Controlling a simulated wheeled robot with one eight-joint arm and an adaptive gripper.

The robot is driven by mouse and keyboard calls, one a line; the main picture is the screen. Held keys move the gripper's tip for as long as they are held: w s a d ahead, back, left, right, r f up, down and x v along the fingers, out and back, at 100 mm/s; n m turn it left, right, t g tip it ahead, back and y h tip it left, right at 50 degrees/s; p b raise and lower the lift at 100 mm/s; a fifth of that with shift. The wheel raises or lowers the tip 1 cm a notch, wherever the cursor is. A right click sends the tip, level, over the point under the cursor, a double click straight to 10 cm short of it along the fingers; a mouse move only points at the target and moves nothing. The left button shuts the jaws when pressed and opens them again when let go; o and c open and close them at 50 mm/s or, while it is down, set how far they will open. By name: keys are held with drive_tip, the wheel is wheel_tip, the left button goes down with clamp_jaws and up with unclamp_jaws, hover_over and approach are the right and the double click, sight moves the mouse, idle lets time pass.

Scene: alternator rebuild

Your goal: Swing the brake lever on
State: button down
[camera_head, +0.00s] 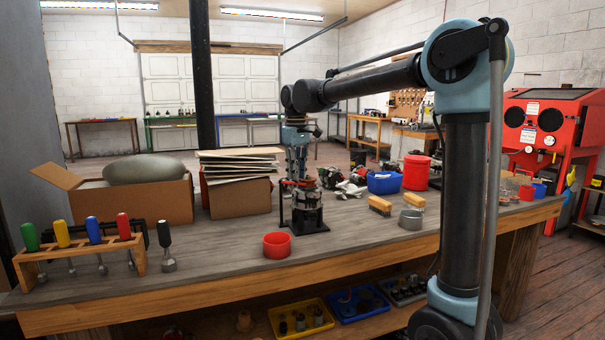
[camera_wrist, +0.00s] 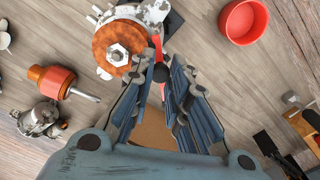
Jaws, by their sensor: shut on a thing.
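The brake lever (camera_wrist: 157,45) is a red bar with a dark knob (camera_wrist: 161,73), beside the alternator in the wrist view. My gripper (camera_wrist: 160,70) is shut on the lever at its knob, one blue finger on either side. The alternator (camera_wrist: 120,46) has a copper-coloured disc with a hex nut in its middle and a silver housing. In the head view the alternator stands on a dark stand (camera_head: 309,226) on the workbench, with my gripper (camera_head: 297,172) just above it. The fingers partly hide the lever.
A red bowl (camera_head: 277,245) stands in front of the stand. A wooden screwdriver rack (camera_head: 82,259) is at the left, cardboard boxes (camera_head: 240,199) behind, brushes (camera_head: 380,206) and a grey cup (camera_head: 411,219) to the right. A copper rotor (camera_wrist: 54,82) lies left of the alternator.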

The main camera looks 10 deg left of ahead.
drive_tip(key=shift+w+d, duration=0.1)
drive_tip(key=c, duration=1.5)
unclamp_jaws()
wheel_tip(320, 180, up, 12)
drive_tip(key=shift+f, duration=0.1)
drive_tip(key=s+d+f+m, duration=0.2)
drive_tip(key=s+d+f, duration=0.15)
drive_tip(key=d, duration=0.55)
drive_tip(key=s+d+f+m+t, duration=0.1)
drive_tip(key=s+d+f+m, duration=0.1)
drive_tip(key=d+f, duration=0.5)
drive_tip(key=s+d+f+m, duration=0.2)
drive_tip(key=s+d, duration=0.1)
drive_tip(key=d, duration=0.8)
drive_tip(key=s+d+f+m, duration=0.1)
drive_tip(key=s+d+f, duration=0.3)
drive_tip(key=f, duration=0.4)
drive_tip(key=s+d+f+m, duration=0.2)
drive_tip(key=s+d+f, duration=0.3)
drive_tip(key=s+f, duration=0.2)
drive_tip(key=s+d+f+m+t, duration=0.1)
drive_tip(key=s+d+f, duration=0.3)
drive_tip(key=f, duration=0.5)
drive_tip(key=shift+s+d+m, duration=0.2)
drive_tip(key=shift+s+m, duration=0.15)
drive_tip(key=shift+s, duration=0.25)
drive_tip(key=shift+s+d+m, duration=0.15)
drive_tip(key=shift+s+m, duration=0.2)
drive_tip(key=shift+s, duration=0.25)
